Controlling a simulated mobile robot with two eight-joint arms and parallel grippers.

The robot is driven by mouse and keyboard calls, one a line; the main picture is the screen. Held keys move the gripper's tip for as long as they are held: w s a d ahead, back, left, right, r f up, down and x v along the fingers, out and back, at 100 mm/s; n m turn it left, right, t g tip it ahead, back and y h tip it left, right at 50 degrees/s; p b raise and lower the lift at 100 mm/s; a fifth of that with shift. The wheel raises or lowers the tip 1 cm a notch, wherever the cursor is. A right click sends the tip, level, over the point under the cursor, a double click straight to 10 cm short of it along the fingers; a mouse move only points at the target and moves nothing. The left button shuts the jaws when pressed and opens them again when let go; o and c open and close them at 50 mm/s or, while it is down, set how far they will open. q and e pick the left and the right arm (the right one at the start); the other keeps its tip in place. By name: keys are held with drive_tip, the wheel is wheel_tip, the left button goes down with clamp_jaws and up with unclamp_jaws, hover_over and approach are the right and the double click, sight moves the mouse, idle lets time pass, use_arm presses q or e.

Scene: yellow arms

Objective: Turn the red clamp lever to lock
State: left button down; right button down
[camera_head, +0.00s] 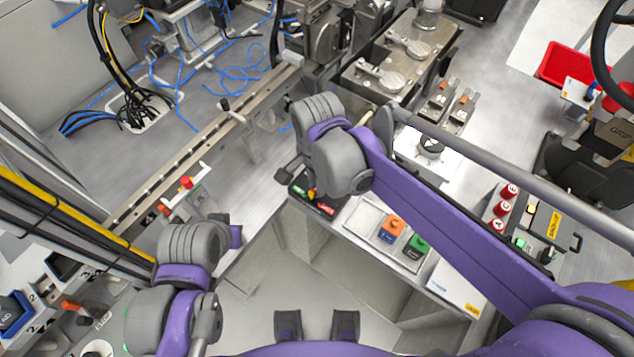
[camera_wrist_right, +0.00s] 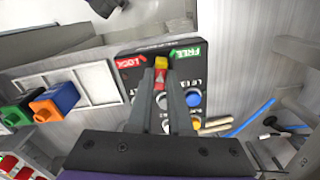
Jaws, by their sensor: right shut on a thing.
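The red clamp lever (camera_wrist_right: 160,76), with a yellow end, stands up from a black panel (camera_wrist_right: 150,48) in the right wrist view. It points between a red LOCK label (camera_wrist_right: 130,62) on the left and a green FREE label (camera_wrist_right: 188,53) on the right. My right gripper (camera_wrist_right: 162,84) is shut on the lever, one dark finger on each side. In the head view the lever (camera_head: 311,192) shows small on the panel (camera_head: 329,200), just below my right gripper (camera_head: 296,178). My left arm is at lower left in the head view; its fingertips cannot be made out.
A blue button (camera_wrist_right: 193,99) sits right of the fingers on the panel. A white tray (camera_head: 362,222) with orange (camera_head: 391,228) and green (camera_head: 416,246) blocks lies right of the panel. A metal rail (camera_head: 205,145) runs left of it. Open floor (camera_head: 265,300) lies in front.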

use_arm(q)
drive_tip(key=shift+f, duration=0.25)
use_arm(e)
drive_tip(key=n, duration=0.6)
use_arm(q)
drive_tip(key=shift+s+f+b, duration=0.1)
drive_tip(key=shift+f+b, duration=0.05)
drive_tip(key=shift+b, duration=0.15)
use_arm(e)
drive_tip(key=n, duration=0.5)
drive_tip(key=shift+n, duration=0.4)
drive_tip(key=c, duration=0.8)
unclamp_jaws()
drive_tip(key=shift+c, duration=0.2)
use_arm(q)
drive_tip(key=shift+r+p, duration=0.4)
drive_tip(key=shift+r, duration=0.1)
use_arm(e)
wheel_tip(320, 180, up, 11)
drive_tip(key=shift+f, duration=0.1)
